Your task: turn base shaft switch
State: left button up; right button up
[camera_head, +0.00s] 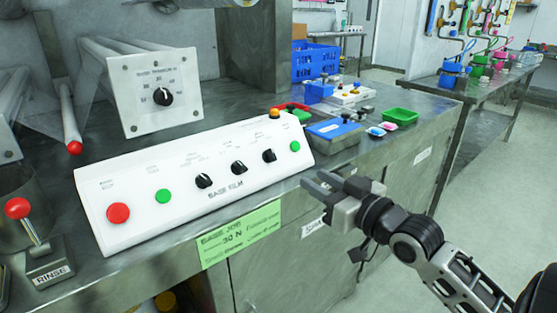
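A white sloped control panel (185,205) labelled "BASE FILM" sits on the metal counter. It carries three black rotary switches: a left one (203,181), a middle one (239,168) and a right one (269,156). The small print above them is too blurred to tell which is the base shaft switch. My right gripper (316,181) is in front of the panel's right end, near the counter's front edge. Its two fingers are apart with nothing between them, and it is clear of the switches. My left gripper is not in view.
The panel also has a red button (118,213), green buttons (163,196) and an orange button (274,113). A RINSE lever (30,225) stands at left. Behind is a white box with one knob (162,97). Blue and green trays (401,116) lie to the right.

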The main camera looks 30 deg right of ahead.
aim_at(274, 155)
jog(key=w, duration=0.8)
jog(key=w+a, duration=0.1)
jog(key=w, duration=0.3)
jog(key=shift+w+f, duration=0.1)
jog(key=shift+w, duration=0.3)
grip_shut()
